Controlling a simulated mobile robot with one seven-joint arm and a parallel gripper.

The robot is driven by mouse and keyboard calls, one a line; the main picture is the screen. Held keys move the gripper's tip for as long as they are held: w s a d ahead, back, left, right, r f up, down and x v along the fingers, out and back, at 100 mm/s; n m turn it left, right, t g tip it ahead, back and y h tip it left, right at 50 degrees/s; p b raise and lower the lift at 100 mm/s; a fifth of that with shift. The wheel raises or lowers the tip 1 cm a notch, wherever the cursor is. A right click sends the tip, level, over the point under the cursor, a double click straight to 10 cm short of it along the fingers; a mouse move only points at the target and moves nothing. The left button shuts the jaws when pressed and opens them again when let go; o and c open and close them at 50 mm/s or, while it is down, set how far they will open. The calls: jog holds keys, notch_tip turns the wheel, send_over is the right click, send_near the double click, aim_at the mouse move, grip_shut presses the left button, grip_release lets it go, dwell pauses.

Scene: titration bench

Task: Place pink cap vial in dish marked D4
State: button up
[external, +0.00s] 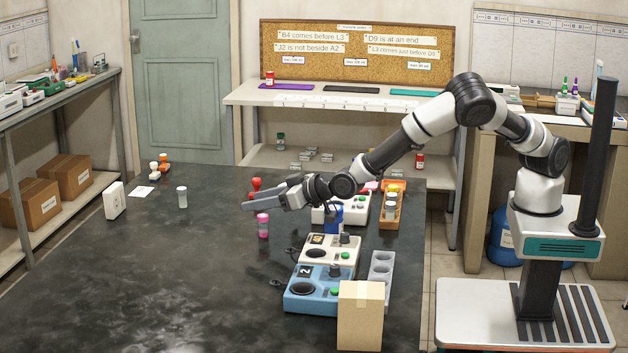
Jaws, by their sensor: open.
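A small vial with a pink cap (263,225) stands upright on the dark bench, left of the devices. My gripper (249,202) is open, its fingers pointing left. In the picture it lies just above and behind the pink cap vial, apart from it, with nothing seen between the fingers. I cannot make out a dish marked D4; no such label is readable. A grey holder with round wells (381,277) lies on the right side of the bench.
A blue device (318,299), a cream device (329,252) and a cardboard box (360,315) crowd the bench's right side. An orange rack (391,215) holds vials behind them. A white-capped vial (182,197) stands farther left. The front left bench is clear.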

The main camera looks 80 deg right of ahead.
aim_at(260, 215)
notch_tip(260, 215, down, 2)
jog(key=shift+f, duration=0.15)
notch_tip(260, 215, down, 3)
jog(key=shift+d+r, duration=0.1)
jog(key=shift+r, duration=0.05)
jog(key=shift+b+x, duration=0.3)
jog(key=shift+x, duration=0.75)
jog(key=shift+w+f, duration=0.3)
jog(key=shift+w, duration=0.1)
grip_shut()
